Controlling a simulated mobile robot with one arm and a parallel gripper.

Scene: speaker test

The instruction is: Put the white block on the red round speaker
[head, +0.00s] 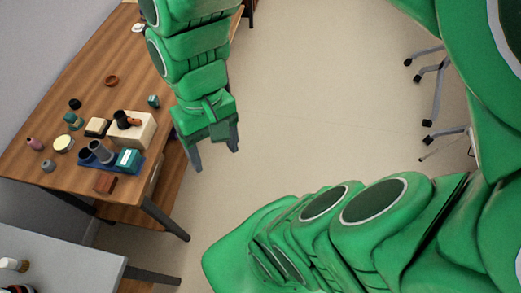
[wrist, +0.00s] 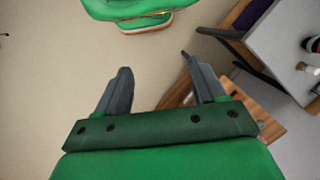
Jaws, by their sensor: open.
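My gripper (head: 214,156) hangs open and empty over the floor, just right of the wooden table (head: 85,85). In the wrist view its two fingers (wrist: 156,66) are spread with bare floor between them. A small round reddish-brown thing (head: 112,80) lies on the table; it may be the red round speaker, but it is too small to tell. A larger cream-white block (head: 145,133) stands near the table's right edge with a black and an orange thing on it. A small whitish thing (head: 138,28) lies at the far end. I cannot tell which is the white block.
A blue tray (head: 112,169) with grey cylinders and a teal box sits near the table's front, beside a red-brown block (head: 105,184). Several small items crowd around. A grey table (head: 60,265) stands at lower left. Chair legs (head: 430,95) are at right. The floor between is clear.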

